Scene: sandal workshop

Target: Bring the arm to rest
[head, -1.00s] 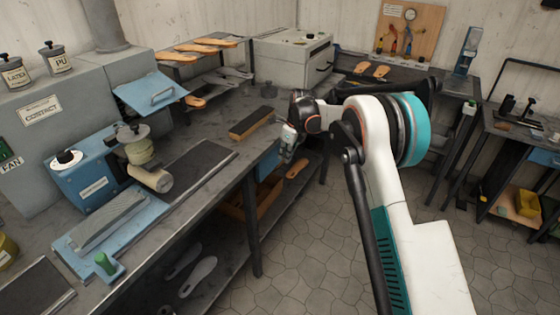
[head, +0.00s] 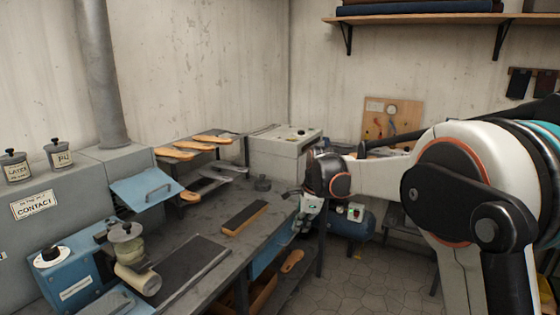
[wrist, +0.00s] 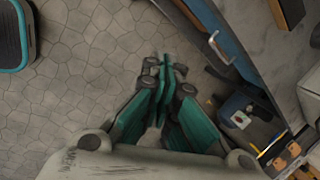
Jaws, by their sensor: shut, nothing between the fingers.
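My gripper (wrist: 162,85) is shut and empty in the wrist view, its teal fingers together and pointing over the tiled floor. In the head view my gripper (head: 300,222) hangs near the front edge of the workbench (head: 222,272), partly hidden by my wrist. My arm reaches in from the right of the head view, bent, with the wrist at the bench's right end. I cannot tell in the head view how far the gripper is from the bench edge.
A black-topped wooden block (head: 244,217) and a dark mat (head: 182,270) lie on the bench. A blue machine (head: 70,280) stands at left. A grey oven-like box (head: 284,155) stands at the back. Tiled floor (wrist: 70,80) is open beside the bench.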

